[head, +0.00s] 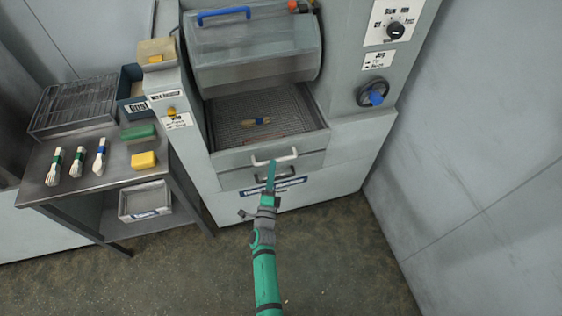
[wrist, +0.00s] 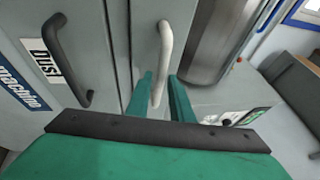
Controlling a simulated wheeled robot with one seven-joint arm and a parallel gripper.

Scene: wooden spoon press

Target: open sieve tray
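The sieve tray (head: 228,158) is a grey drawer front with a white handle (head: 285,158) below the machine's drum. A mesh bed (head: 285,104) shows behind this front, with a small blue-banded bundle (head: 256,121) on it. I cannot tell how far the tray stands out. My gripper (head: 271,164) is at the white handle. In the wrist view the teal fingers (wrist: 163,92) are apart, one on each side of the white handle (wrist: 165,45), with gaps visible beside it. Whether either finger touches the handle is unclear.
A dark handle (head: 262,178) sits just below, on the dust drawer. A side table at left holds a wire rack (head: 75,105), banded spoon bundles (head: 54,167), a green block (head: 138,132) and a yellow block (head: 143,160). The floor (head: 340,260) before the machine is clear.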

